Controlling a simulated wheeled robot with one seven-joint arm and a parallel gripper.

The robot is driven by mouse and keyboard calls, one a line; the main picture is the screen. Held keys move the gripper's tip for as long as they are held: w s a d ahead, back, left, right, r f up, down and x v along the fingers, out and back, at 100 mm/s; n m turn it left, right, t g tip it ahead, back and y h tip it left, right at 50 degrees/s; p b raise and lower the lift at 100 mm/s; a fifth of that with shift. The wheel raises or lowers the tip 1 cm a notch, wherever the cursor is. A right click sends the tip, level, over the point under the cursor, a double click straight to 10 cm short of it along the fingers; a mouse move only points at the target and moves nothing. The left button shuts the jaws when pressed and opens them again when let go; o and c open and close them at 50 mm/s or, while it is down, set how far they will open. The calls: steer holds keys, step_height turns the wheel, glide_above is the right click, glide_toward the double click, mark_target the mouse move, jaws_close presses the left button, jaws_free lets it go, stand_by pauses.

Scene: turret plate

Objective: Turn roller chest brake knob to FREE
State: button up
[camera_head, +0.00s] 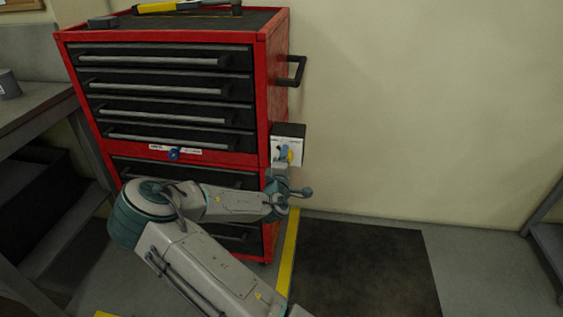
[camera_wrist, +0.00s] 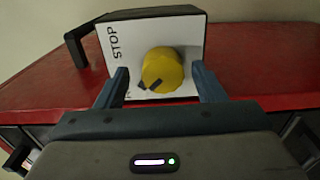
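The red roller chest (camera_head: 263,95) stands in the middle of the head view. On its right side is a dark box with a white face plate (camera_wrist: 116,62), marked STOP along its left edge. A round yellow knob (camera_wrist: 163,68) sits on this plate, with a dark pointer mark toward its lower left. Another marking at the plate's lower left is mostly hidden by a finger. My gripper (camera_wrist: 160,84) is open, one finger on each side of the knob, with visible gaps. I cannot tell how deep the fingers reach. The knob is small in the head view (camera_head: 289,154).
A black side handle (camera_head: 294,69) sticks out above the box. A blue knob (camera_head: 173,154) sits on the chest front. A yellow-handled tool (camera_head: 160,7) lies on top. A bench (camera_head: 38,122) stands left. The floor right of the chest has a dark mat (camera_head: 360,265).

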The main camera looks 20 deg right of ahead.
steer(key=v, duration=1.4)
steer(key=shift+w, duration=0.1)
